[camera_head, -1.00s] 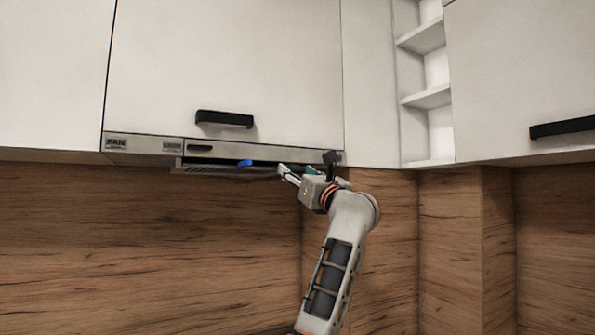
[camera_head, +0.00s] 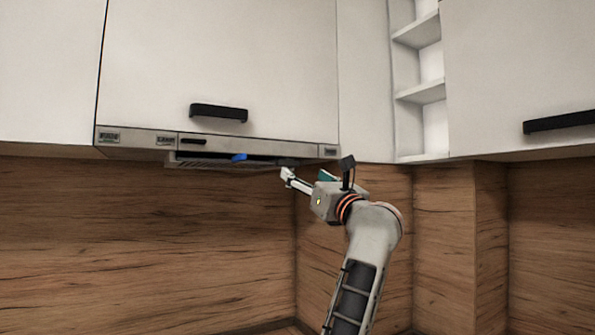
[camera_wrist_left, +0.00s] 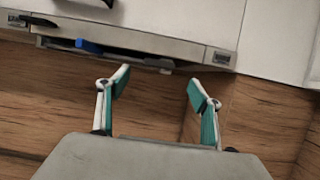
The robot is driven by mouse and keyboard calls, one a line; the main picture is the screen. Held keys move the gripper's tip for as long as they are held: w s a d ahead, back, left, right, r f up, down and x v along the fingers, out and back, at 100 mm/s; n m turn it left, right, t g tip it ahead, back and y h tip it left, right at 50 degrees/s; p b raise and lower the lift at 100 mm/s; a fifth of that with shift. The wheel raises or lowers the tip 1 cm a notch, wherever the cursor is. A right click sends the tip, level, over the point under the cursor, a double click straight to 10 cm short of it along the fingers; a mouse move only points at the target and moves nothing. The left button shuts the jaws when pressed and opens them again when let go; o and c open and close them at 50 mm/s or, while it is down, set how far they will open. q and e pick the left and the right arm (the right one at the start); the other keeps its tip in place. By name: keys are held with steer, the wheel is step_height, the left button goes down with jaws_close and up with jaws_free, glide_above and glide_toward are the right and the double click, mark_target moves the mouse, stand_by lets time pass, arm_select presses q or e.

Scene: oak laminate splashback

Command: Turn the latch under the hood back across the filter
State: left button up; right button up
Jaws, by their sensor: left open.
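The blue latch (camera_head: 239,157) sits on the underside of the hood (camera_head: 135,140), at the filter (camera_head: 195,163), the slatted panel below the front strip. It also shows in the left wrist view (camera_wrist_left: 88,46), at upper left. Its exact angle is hard to tell at this size. My left gripper (camera_head: 308,177) is to the right of the latch and a little lower, apart from it. Its fingers (camera_wrist_left: 155,88) are spread, with nothing between them; teal pads show on them. My right gripper is not in view.
A white cabinet door with a black handle (camera_head: 218,113) is above the hood. Open shelves (camera_head: 420,93) and another handled door stand to the right. The wooden splashback (camera_head: 150,240) is behind and below. The space under the hood's left part looks clear.

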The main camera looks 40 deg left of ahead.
arm_select(q)
steer(key=shift+v, duration=2.1)
steer(key=w+d+f+n+t+h, duration=0.1)
steer(key=d+f+n+t+h, duration=0.5)
steer(key=f+n, duration=0.6)
steer(key=d+f+n+t+h, duration=0.65)
steer(key=f+n, duration=0.35)
steer(key=f, duration=0.3)
steer(key=w+d+f+n+t+h, duration=0.1)
steer(key=d+f+n+t+h, duration=0.5)
steer(key=f+n, duration=0.6)
steer(key=s+d+f+m+g+h, duration=0.3)
steer(key=s+f+m+g, duration=0.15)
steer(key=f, duration=0.65)
steer(key=s+d+f+m+g+h, duration=0.25)
steer(key=f+m, duration=0.25)
steer(key=f, duration=0.6)
steer(key=s+f+m+g, duration=0.6)
steer(key=s+f+g, duration=0.3)
steer(key=s+f, duration=1.3)
step_height(320, 180, down, 2)
steer(key=shift+s+f, duration=0.2)
steer(key=shift+s, duration=0.2)
